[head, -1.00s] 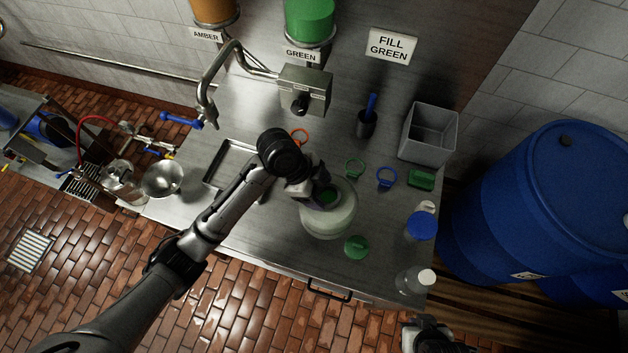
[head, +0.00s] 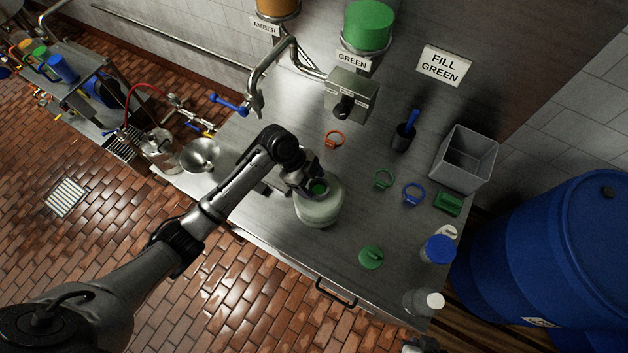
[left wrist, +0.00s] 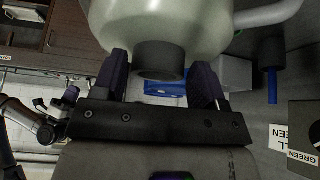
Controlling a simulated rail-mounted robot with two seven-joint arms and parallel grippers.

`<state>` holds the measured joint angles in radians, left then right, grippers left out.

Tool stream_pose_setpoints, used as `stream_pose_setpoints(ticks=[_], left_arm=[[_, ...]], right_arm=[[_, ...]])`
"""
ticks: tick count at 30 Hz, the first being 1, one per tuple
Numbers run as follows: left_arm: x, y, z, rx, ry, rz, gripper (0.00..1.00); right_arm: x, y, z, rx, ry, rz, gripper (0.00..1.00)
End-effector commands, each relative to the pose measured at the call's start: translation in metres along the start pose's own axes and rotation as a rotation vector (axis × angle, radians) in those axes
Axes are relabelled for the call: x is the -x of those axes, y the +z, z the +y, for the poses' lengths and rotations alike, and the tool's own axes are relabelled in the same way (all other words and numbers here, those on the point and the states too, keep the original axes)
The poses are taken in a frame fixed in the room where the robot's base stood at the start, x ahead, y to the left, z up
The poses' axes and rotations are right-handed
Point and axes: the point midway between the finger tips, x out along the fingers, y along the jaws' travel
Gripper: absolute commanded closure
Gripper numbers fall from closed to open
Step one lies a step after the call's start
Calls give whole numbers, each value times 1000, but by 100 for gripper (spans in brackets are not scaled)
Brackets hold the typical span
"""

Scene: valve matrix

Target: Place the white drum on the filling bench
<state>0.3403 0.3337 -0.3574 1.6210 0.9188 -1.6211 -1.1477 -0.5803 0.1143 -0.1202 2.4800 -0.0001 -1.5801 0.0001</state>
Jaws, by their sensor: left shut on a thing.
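In the left wrist view, the drum's pale body (left wrist: 165,25) and dark neck lie between the fingers of my left gripper (left wrist: 162,85). Only a bit of my right gripper (head: 424,345) shows at the bottom edge; its fingers are out of view.
A green lid (head: 371,257), a green ring (head: 383,179), a blue ring (head: 413,194) and a blue-capped bottle (head: 438,249) stand to the right. A grey bin (head: 465,160) is at the back right. A tap (head: 255,95) and an orange ring (head: 335,140) are behind.

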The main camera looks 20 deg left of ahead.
Motion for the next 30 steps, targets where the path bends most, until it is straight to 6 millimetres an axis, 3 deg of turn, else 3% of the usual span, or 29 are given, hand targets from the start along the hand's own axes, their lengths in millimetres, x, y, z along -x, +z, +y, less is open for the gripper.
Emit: stream_pose_setpoints(ticks=[10,25,26,30], left_arm=[[-26,14,-1,0,-3,4,100],[-31,17,-1,-1,-3,3,100],[-33,19,1,2,2,-1,31],[-32,19,1,2,2,-1,18]], right_arm=[[7,-2,1,4,3,-1,100],[5,-1,3,9,7,-1,100],[6,-1,3,9,7,-1,100],[6,-1,2,7,5,-1,100]])
